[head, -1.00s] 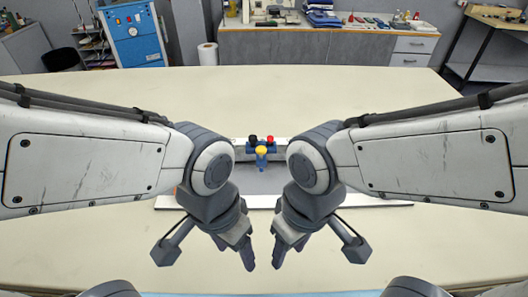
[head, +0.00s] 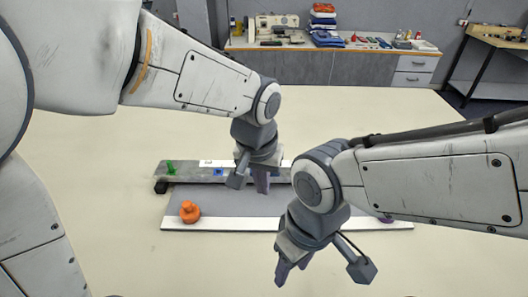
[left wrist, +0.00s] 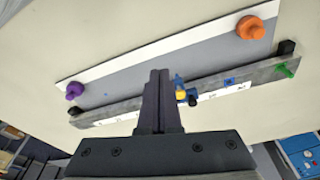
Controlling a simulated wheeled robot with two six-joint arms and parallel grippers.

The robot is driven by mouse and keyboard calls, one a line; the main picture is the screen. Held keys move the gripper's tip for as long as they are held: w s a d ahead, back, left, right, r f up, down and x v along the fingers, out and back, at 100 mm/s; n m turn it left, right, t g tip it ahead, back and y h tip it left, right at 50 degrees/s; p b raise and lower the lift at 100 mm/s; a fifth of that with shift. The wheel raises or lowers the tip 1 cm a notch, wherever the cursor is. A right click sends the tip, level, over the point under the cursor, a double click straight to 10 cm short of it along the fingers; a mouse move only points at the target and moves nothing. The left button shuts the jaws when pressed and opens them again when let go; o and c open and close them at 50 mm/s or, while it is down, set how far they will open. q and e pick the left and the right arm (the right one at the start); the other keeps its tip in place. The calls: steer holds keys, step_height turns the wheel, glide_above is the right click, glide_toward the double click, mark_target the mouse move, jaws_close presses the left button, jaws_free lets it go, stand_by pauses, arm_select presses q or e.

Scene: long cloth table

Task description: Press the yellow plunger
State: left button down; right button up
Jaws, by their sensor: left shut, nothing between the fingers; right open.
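The yellow plunger (left wrist: 181,95) shows in the left wrist view, on a small blue fixture (left wrist: 190,93) with a black knob (left wrist: 193,102) beside it. In the head view my left gripper and forearm hide it. My left gripper (head: 261,184) is shut and empty, pointing down over the middle of the grey rail. In the left wrist view its closed fingers (left wrist: 159,78) appear just left of the plunger; I cannot tell whether they touch it. My right gripper (head: 286,272) is open and empty, low in front of the board.
The grey rail (head: 195,172) lies along the back of a grey board with a white front strip (head: 230,224). An orange knob (head: 189,211) stands front left, a green piece (head: 170,168) back left, a purple knob (head: 387,219) front right. The table around is clear.

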arm_select(q)
steer(key=w+r+n+t+p, duration=0.1)
steer(key=w+r+n+p, duration=0.1)
steer(key=w, duration=1.1)
steer(key=shift+r+n+t, duration=0.3)
steer(key=shift+r+n, duration=0.05)
steer(key=shift+n, duration=0.25)
arm_select(e)
step_height(320, 180, up, 3)
steer(key=shift+f, duration=0.1)
arm_select(q)
steer(key=shift+w+d+y, duration=0.1)
steer(key=shift+y, duration=0.2)
steer(key=p+x, duration=0.1)
steer(key=x, duration=0.3)
steer(key=p+x, duration=0.1)
steer(key=x, duration=0.4)
steer(key=s+p+x, duration=0.1)
steer(key=p+x, duration=0.1)
steer(key=x, duration=0.2)
steer(key=shift+d+f, duration=0.1)
steer(key=shift+f, duration=0.4)
arm_select(e)
step_height(320, 180, up, 4)
steer(key=shift+r, duration=0.1)
